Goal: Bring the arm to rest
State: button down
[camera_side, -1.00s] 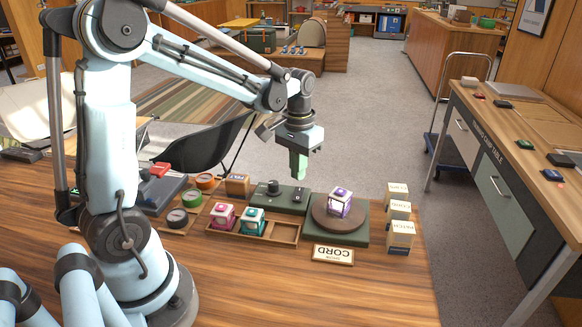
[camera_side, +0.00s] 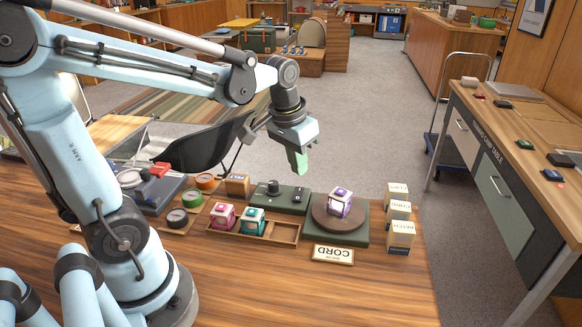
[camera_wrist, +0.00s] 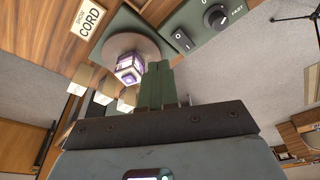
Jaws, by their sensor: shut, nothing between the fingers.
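My gripper (camera_side: 298,160) hangs in the air above and behind the work surface, with its green fingers pointing down and slightly tilted. The fingers are shut and empty; they also show in the wrist view (camera_wrist: 155,88). The cube also shows in the wrist view (camera_wrist: 129,68).
A wooden tray (camera_side: 286,233) holds a pink cube (camera_side: 222,216) and a teal cube (camera_side: 251,221). A green control box (camera_side: 287,205) with a knob stands behind it. Labelled boxes (camera_side: 401,235) line the right. A CORD sign (camera_side: 333,254) lies in front. The front tabletop is clear.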

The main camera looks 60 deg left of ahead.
jog(key=s+d+m+t, duration=0.2)
jog(key=s+d+t, duration=0.2)
jog(key=s+d, duration=0.1)
jog(key=shift+s+d+r+t, duration=0.15)
jog(key=shift+d+r+t, duration=0.05)
jog(key=shift+r+t, duration=0.1)
dwell(0.8)
